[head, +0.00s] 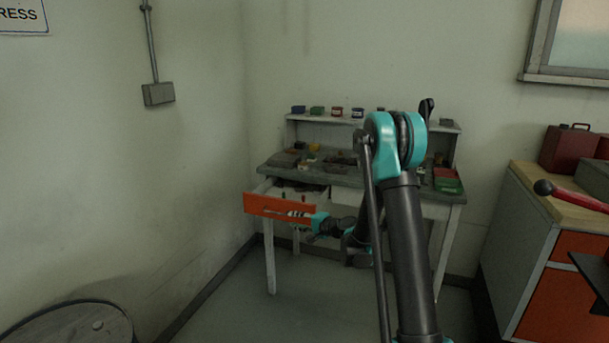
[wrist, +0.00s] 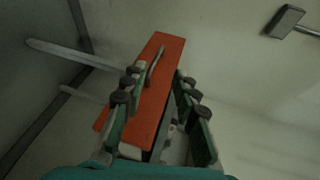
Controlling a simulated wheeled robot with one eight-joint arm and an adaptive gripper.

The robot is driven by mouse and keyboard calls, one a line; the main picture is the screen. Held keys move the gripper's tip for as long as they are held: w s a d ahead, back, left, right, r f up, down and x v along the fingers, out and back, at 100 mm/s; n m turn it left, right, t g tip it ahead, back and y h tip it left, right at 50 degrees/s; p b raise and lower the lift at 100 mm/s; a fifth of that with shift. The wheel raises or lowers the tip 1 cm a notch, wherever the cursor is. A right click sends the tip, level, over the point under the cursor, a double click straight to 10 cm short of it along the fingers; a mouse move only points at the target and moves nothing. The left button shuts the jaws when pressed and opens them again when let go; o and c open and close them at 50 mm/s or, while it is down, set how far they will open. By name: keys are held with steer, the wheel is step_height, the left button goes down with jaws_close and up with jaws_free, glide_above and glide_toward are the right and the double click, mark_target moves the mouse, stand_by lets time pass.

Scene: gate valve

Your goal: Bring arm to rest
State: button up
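My arm (head: 408,250) rises in the foreground of the head view, bends at a teal joint and reaches down to the left. My gripper (head: 303,215) is small there, close to the orange front of a pulled-out drawer (head: 275,204). In the wrist view my gripper (wrist: 155,92) is open, with its two green fingers apart. The orange drawer front (wrist: 150,100) and its curved handle (wrist: 155,63) show in the gap between them. I see nothing gripped. I cannot tell whether a finger touches the drawer.
The drawer belongs to a workbench (head: 450,197) with tools and small boxes on top. A wooden-topped cabinet (head: 530,185) with a red toolbox (head: 566,150) stands at right. A round drum top (head: 70,325) is at lower left. Floor shows left of my arm.

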steer(key=s+d+f+n+g+h, duration=0.1)
steer(key=s+d+h, duration=0.3)
steer(key=s, duration=0.9)
steer(key=s+d+f+n+g+h, duration=0.1)
steer(key=s+d+n+h, duration=0.3)
steer(key=s+d, duration=0.7)
steer(key=s+d+n+g+h, duration=0.3)
steer(key=s+d, duration=0.5)
steer(key=s, duration=0.7)
steer(key=shift+s+d+f+g+h, duration=0.15)
steer(key=shift+s+f+g+h, duration=0.15)
steer(key=shift+s+f+h, duration=0.1)
steer(key=shift+w, duration=0.1)
